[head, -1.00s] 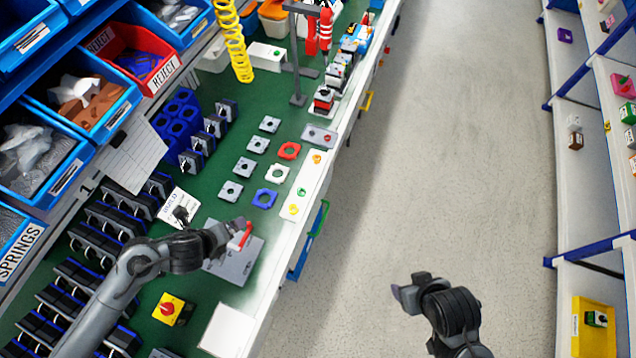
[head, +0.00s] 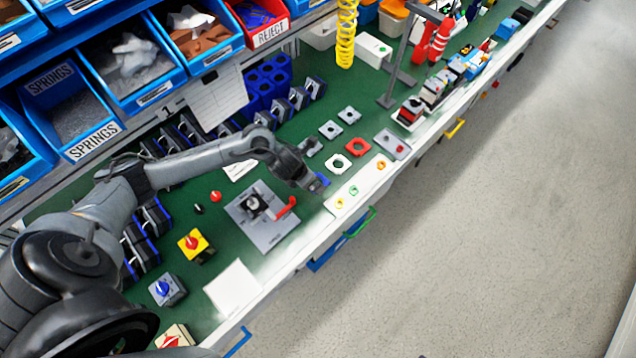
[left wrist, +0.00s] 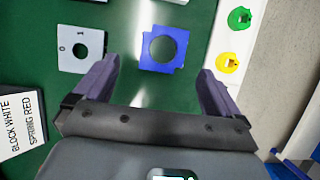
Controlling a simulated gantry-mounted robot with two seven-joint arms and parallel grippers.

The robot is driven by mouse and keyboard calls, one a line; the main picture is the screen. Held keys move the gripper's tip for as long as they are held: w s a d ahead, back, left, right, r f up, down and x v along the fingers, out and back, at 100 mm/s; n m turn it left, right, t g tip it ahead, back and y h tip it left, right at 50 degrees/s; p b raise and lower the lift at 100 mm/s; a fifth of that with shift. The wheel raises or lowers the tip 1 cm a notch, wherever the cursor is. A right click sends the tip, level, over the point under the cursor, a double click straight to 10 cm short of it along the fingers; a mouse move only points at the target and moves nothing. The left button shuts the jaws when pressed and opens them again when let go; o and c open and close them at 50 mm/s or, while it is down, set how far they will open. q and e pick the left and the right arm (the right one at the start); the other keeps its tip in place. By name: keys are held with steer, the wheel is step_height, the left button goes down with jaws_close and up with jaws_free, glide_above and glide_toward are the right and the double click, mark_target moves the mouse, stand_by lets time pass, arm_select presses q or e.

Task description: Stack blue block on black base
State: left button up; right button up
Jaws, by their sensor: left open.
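The blue block (left wrist: 165,67), a flat square with a round hole, lies on the green mat in the left wrist view. In the head view it shows as a small blue patch (head: 322,181), mostly hidden by my left gripper (head: 311,170). My left gripper is open; its two fingers (left wrist: 158,70) point to either side of the blue block, with nothing between them. The black base (head: 255,206) stands on a grey plate (head: 270,235), with a red handle-shaped part (head: 287,208) beside it. My right gripper is out of view.
A grey square with a hole (left wrist: 66,60) lies left of the blue block. A white strip with coloured rings (head: 352,190) runs along the table edge. A red square (head: 357,147) and a yellow switch box (head: 194,244) are also on the mat.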

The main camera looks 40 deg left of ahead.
arm_select(q)
steer(key=shift+d+b+x, duration=0.2)
steer(key=shift+b+x, duration=0.25)
steer(key=shift+x, duration=2.25)
steer(key=shift+c, duration=0.2)
steer(key=c, duration=1.1)
steer(key=shift+r, duration=0.15)
